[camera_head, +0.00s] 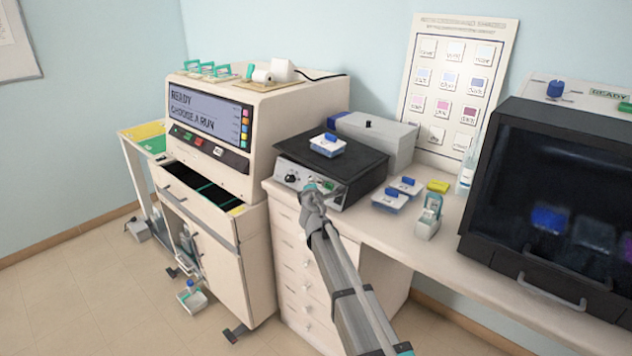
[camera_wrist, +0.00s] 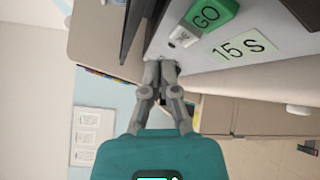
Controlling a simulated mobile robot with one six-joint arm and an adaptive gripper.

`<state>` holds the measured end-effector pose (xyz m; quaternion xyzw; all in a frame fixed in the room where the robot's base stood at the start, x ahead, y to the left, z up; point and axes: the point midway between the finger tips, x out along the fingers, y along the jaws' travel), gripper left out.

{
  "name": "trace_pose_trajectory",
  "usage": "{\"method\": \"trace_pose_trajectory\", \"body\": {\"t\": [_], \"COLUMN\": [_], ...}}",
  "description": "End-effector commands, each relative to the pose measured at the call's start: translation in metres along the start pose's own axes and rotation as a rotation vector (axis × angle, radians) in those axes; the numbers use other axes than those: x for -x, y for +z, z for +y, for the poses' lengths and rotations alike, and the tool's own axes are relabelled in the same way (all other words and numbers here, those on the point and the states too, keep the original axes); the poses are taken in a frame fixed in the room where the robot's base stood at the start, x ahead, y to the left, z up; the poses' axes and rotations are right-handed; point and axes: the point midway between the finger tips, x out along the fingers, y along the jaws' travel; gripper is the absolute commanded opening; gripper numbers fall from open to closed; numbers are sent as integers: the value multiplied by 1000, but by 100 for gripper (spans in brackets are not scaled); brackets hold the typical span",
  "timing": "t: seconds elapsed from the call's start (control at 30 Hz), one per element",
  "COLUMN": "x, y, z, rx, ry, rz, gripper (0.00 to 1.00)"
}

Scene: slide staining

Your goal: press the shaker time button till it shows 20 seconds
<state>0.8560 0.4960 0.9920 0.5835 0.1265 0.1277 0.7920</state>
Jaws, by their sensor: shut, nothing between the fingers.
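The shaker (camera_head: 345,164) stands on the bench with a black top and a pale front panel. In the wrist view its panel (camera_wrist: 265,22) carries a green GO button (camera_wrist: 208,14), a small white button with dark marks (camera_wrist: 183,38) and a pale green display (camera_wrist: 245,47) that reads 15 S. My gripper (camera_head: 310,190) is in front of the panel and hides part of it. In the wrist view my gripper (camera_wrist: 160,68) is shut and empty, its tips close to the panel's edge near the white button. I cannot tell whether they touch the panel.
A blue-lidded container (camera_head: 327,146) sits on the shaker's top. More blue-lidded containers (camera_head: 390,200) and a small rack (camera_head: 428,219) stand to the right on the bench. A dark-windowed cabinet (camera_head: 505,170) is further right. A stainer reading READY (camera_head: 250,160) stands left.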

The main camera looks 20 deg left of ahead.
Motion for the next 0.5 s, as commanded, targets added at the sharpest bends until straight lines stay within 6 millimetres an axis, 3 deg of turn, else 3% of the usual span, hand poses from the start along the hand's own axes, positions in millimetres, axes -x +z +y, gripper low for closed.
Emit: {"method": "trace_pose_trajectory", "body": {"t": [0.5], "x": [26], "y": [-18], "z": [19], "rx": [1], "ry": [0], "rz": [0], "gripper": [0]}}
